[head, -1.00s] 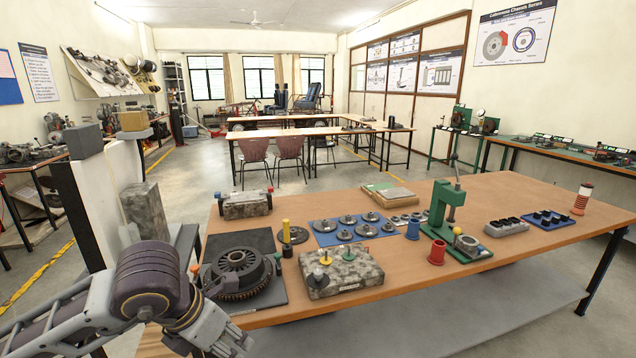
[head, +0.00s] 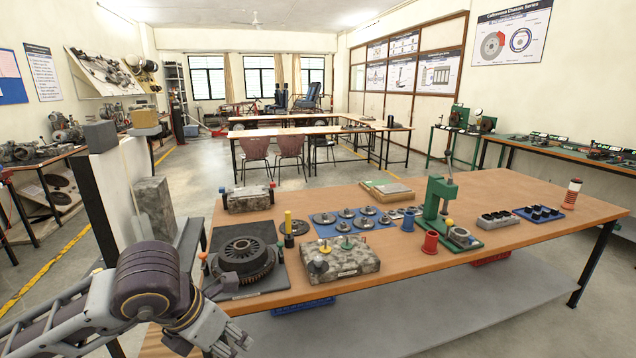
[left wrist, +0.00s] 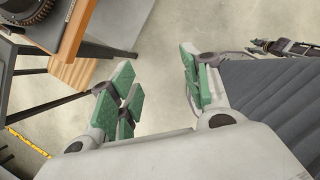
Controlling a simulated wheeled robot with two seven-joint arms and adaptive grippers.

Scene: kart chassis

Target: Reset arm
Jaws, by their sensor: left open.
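My left gripper (head: 236,338) is at the lower left of the head view, in front of the near left corner of the wooden table (head: 420,275). In the left wrist view its green-padded fingers (left wrist: 163,82) are spread apart with nothing between them, above bare floor. The table's corner shows at the upper left of that view, apart from the fingers. My right gripper is not seen in the head view.
The table holds a clutch assembly (head: 243,258), a grey stone-like block (head: 340,262), a blue mat (head: 352,222) with discs, a green press (head: 437,200) and a red cylinder (head: 430,242). A white partition (head: 122,185) stands behind my left arm.

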